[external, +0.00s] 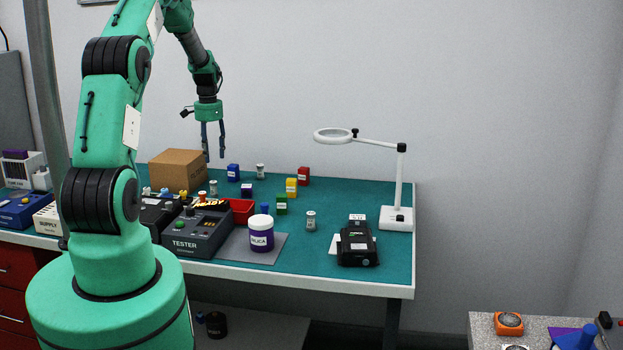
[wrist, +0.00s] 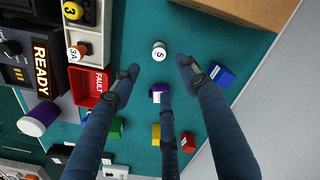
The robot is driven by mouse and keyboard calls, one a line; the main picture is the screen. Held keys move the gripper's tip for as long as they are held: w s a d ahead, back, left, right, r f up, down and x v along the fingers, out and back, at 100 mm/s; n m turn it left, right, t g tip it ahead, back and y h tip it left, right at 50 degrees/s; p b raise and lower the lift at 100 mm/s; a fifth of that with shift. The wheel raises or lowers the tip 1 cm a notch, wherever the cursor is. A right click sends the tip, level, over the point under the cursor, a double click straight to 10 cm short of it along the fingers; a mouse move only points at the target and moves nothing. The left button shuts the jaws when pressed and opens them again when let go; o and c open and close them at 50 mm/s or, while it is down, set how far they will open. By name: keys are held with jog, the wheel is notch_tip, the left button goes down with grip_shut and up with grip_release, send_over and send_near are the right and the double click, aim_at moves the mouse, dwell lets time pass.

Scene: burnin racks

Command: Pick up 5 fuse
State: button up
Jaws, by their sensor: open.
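A small white and grey cylindrical fuse (wrist: 159,50) with what looks like a "5" on its top stands upright on the green mat in the wrist view. It appears to be the grey fuse (external: 213,188) beside the cardboard box in the external view. My gripper (wrist: 158,74) has three dark blue fingers spread apart and empty. The fuse lies just above the gap between the two upper fingertips in the wrist picture, clear of them. In the external view my gripper (external: 213,150) hangs pointing down, well above the mat. Other fuses (external: 260,171) (external: 310,221) stand farther right.
A cardboard box (external: 178,170) stands near the fuse. A purple block (wrist: 158,92), blue block (wrist: 222,75) and red bin (wrist: 88,87) are close by. Green, yellow and red blocks stand beyond. A tester (external: 198,234), silica jar (external: 261,236) and magnifier lamp (external: 397,215) occupy the bench.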

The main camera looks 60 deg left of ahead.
aim_at(213, 182)
dwell(0.3)
jog(key=shift+f+b, duration=0.3)
jog(key=shift+f, duration=4)
jog(key=shift+f, duration=0.15)
jog(key=shift+s+f, duration=0.1)
jog(key=shift+f, duration=2.35)
grip_shut()
